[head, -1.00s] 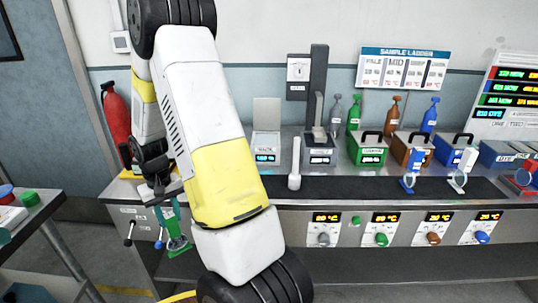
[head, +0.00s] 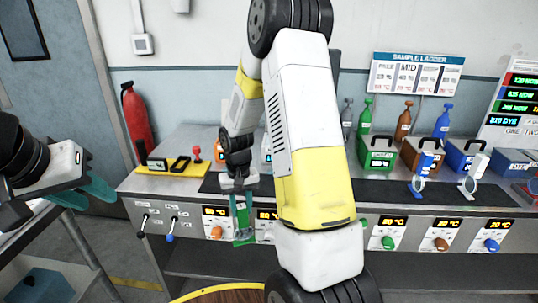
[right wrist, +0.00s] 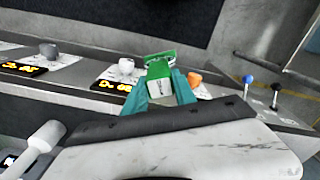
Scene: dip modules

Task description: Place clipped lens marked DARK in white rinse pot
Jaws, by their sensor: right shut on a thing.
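My right gripper (head: 240,183) is shut on a green clip (head: 242,216), which hangs upright in front of the bench front. In the right wrist view the clip (right wrist: 159,76) sits between the teal fingers. Its white label is too small to read, and I cannot make out its lens clearly. My left gripper (head: 88,190) is at the left, with its teal fingers apart and empty. A blue clipped lens (head: 424,168) and a white clipped lens (head: 473,174) stand on the bench at the right. I cannot make out the white rinse pot; my right arm hides the middle of the bench.
A yellow tray (head: 172,169) lies at the bench's left end. Green (head: 378,153), brown (head: 414,153) and blue (head: 457,154) boxes with black handles stand at the right. Knobs and lit displays line the bench front. A black mat (head: 385,190) runs along the bench top.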

